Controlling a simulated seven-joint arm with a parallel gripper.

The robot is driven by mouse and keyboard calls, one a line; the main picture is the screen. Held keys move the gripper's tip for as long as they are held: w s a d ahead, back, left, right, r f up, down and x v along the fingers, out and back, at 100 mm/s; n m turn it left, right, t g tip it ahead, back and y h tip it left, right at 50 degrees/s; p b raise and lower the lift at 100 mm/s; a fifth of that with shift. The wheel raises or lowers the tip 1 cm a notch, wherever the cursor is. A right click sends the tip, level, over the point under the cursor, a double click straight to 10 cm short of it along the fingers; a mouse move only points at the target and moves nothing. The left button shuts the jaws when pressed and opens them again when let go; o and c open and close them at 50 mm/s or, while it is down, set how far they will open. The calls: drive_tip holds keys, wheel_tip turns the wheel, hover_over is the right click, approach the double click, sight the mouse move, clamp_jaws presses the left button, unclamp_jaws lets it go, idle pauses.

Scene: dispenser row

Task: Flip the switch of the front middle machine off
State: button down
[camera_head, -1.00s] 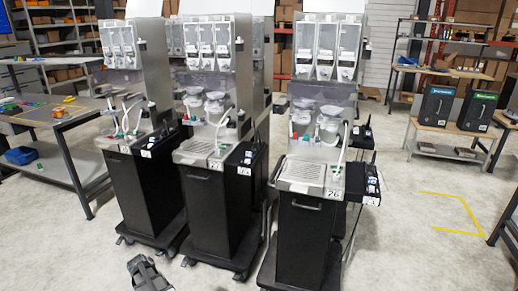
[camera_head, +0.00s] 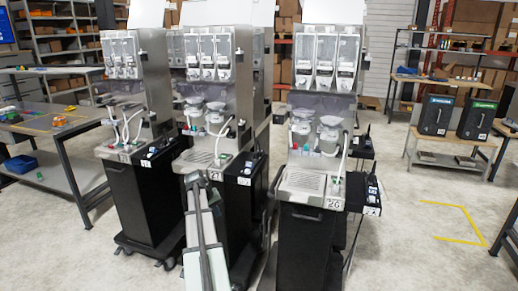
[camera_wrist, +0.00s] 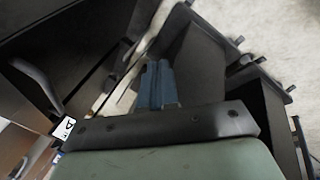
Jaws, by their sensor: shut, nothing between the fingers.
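The front middle machine (camera_head: 208,122) is a steel dispenser with clear canisters on a black wheeled cabinet. A black side box (camera_head: 246,167) with small controls sits at its right. I cannot make out its switch or the switch's position. My arm rises in front of the cabinet, and my gripper (camera_head: 193,178) is near the front left edge of the machine's tray, partly hidden by its own wrist. In the wrist view, my gripper's blue-grey fingers (camera_wrist: 158,84) are together and empty, with dark cabinet panels around and beyond them. Contact with the machine cannot be told.
A similar machine (camera_head: 125,56) stands close on the left, and another (camera_head: 318,112) stands right, past a narrow gap. A workbench (camera_head: 55,122) is at far left. A bench with two black boxes (camera_head: 436,116) is at right. Floor (camera_head: 410,235) at front right is clear.

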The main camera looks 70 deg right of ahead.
drive_tip(key=s+d+r+m, duration=0.2)
drive_tip(key=s+d+r, duration=0.2)
drive_tip(key=d+r, duration=0.35)
drive_tip(key=s+d+r+m, duration=0.1)
drive_tip(key=s+d+r, duration=0.4)
drive_tip(key=d+r, duration=0.25)
wheel_tip(320, 180, up, 13)
drive_tip(key=m+t+y, duration=0.1)
drive_tip(key=m+t, duration=0.1)
drive_tip(key=m, duration=0.3)
hover_over(260, 152)
drive_tip(key=a, duration=0.3)
drive_tip(key=shift+w+d, duration=0.1)
drive_tip(key=shift+d, duration=0.1)
drive_tip(key=shift+f, duration=0.1)
drive_tip(key=x, duration=0.4)
drive_tip(key=a+x, duration=0.1)
drive_tip(key=x, duration=0.7)
drive_tip(key=shift+a+f, duration=0.2)
drive_tip(key=shift+f, duration=0.8)
drive_tip(key=shift+a, duration=0.1)
